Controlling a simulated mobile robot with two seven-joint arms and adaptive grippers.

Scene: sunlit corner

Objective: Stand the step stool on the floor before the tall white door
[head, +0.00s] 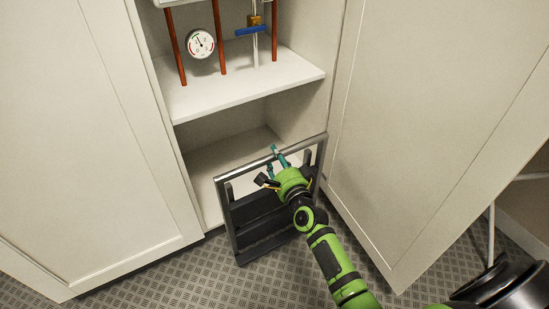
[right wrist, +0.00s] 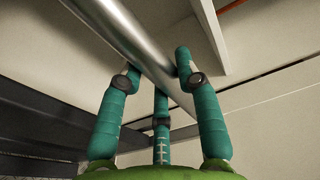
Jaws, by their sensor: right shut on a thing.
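The step stool (head: 262,210) has a grey metal frame and dark steps. It is upright and slightly askew in front of the open cupboard; I cannot tell whether its feet touch the floor (head: 190,283). My right gripper (head: 278,156) is shut on the stool's top bar. In the right wrist view the teal fingers of my right gripper (right wrist: 157,68) close around the stool's shiny bar (right wrist: 122,35). A tall white door (head: 80,130) is at the left, and another white door (head: 425,130) stands swung open at the right. My left gripper is not in view.
The cupboard has a white shelf (head: 245,85) with a round gauge (head: 201,43), copper pipes (head: 217,35) and a blue valve handle (head: 251,31) above it. The open right door stands close beside the stool and my right arm. Bare floor shows at the lower left.

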